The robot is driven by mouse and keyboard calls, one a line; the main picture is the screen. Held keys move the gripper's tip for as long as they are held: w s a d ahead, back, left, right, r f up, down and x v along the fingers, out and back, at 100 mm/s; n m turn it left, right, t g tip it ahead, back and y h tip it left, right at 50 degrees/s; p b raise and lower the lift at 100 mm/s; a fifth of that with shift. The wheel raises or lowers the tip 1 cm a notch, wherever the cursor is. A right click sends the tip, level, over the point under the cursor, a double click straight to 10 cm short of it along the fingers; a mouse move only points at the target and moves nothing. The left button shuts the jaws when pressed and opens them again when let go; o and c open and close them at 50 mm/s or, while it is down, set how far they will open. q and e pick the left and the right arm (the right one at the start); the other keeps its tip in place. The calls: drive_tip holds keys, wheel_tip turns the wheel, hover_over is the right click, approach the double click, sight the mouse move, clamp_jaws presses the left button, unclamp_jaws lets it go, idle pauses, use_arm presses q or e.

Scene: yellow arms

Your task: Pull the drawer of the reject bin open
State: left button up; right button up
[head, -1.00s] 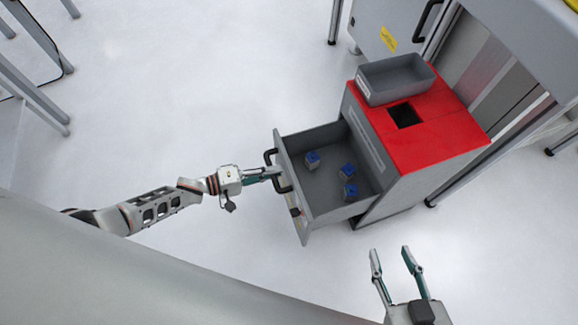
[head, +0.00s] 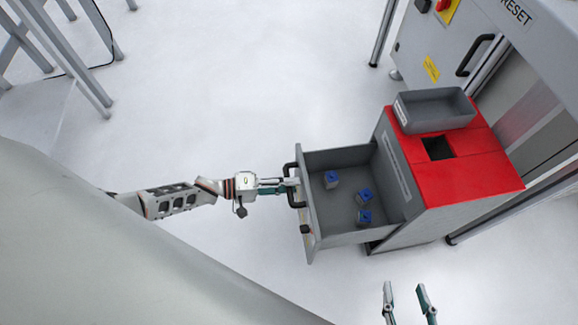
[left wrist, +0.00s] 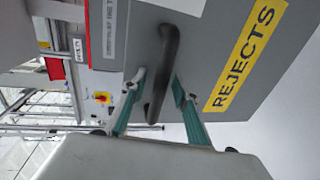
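The reject bin (head: 455,180) is a grey cabinet with a red top. Its drawer (head: 345,158) is pulled out to the left, with several blue-topped grey parts (head: 364,196) inside. The drawer's dark handle (head: 290,171) is on its front. My left gripper (head: 292,186) is at this handle. In the left wrist view, the handle (left wrist: 162,75) lies between the two fingertips (left wrist: 158,82), with small gaps showing on both sides. A yellow REJECTS label (left wrist: 242,56) is beside it. My right gripper (head: 406,287) is open and empty near the bottom edge.
A grey tray (head: 434,108) sits on the bin top beside a square dark opening (head: 437,148). A large grey machine (head: 440,45) stands behind the bin. Metal frame legs (head: 75,70) are at upper left. The pale floor (head: 230,90) left of the drawer is clear.

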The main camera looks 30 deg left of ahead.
use_arm(q)
drive_tip(key=shift+s+a, duration=0.1)
drive_tip(key=shift+a, duration=0.05)
drive_tip(key=v, duration=1.1)
drive_tip(key=shift+s+a, duration=0.25)
drive_tip(key=shift+a, duration=0.05)
drive_tip(key=shift+r, duration=0.1)
